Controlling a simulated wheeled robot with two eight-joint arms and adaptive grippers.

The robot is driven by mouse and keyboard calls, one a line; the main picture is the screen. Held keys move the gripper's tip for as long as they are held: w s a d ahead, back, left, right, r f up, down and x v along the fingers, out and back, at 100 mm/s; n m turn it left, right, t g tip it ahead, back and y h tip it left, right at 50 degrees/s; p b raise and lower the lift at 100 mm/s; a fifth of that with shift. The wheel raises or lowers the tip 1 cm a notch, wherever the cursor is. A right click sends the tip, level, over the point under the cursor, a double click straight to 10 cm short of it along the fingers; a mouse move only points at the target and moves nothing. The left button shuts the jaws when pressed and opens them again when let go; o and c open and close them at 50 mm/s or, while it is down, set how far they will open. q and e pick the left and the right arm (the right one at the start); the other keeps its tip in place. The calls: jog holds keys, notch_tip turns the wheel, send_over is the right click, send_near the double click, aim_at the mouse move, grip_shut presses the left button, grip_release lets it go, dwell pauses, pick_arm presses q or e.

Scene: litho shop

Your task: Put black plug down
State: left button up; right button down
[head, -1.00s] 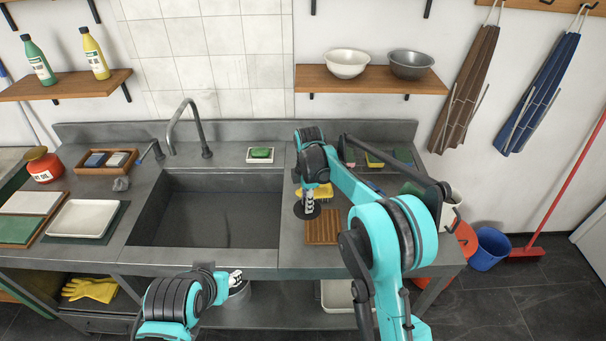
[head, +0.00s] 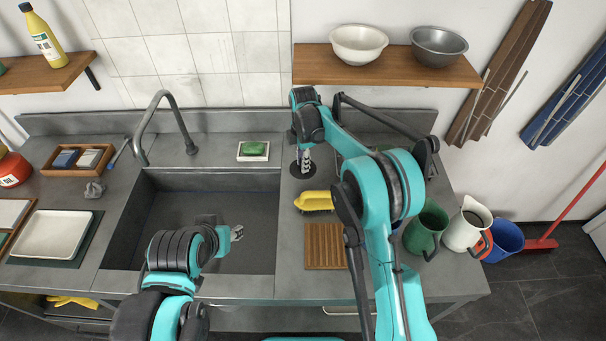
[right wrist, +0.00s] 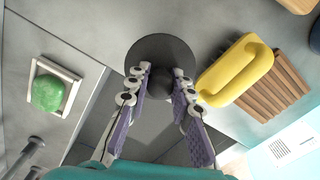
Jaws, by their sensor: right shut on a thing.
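The black plug (head: 296,171) is a round dark disc under my right gripper (head: 304,160), at the back of the counter just right of the sink. The right wrist view shows the plug (right wrist: 150,50) beyond my right gripper (right wrist: 160,78), whose two fingers are shut on its central knob. The disc is at or close above the counter; I cannot tell whether it touches. My left gripper (head: 238,233) hangs over the sink (head: 190,225); its fingers are too small to read.
A yellow-handled brush (head: 316,201) and a slatted wooden board (head: 325,247) lie in front of the plug. Green soap in a white dish (head: 253,150) is to its left. A green jug (head: 426,228) and a white jug (head: 467,226) stand at the right.

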aim_at(303, 183)
notch_tip(303, 183, down, 7)
jog(key=shift+f+b, duration=0.15)
jog(key=shift+b, duration=0.45)
jog(key=shift+f, duration=0.15)
jog(key=c, duration=1.3)
grip_release()
jog(key=shift+r, duration=0.5)
notch_tip(303, 183, up, 12)
jog(key=shift+f+p, duration=0.2)
jog(key=shift+p, duration=0.95)
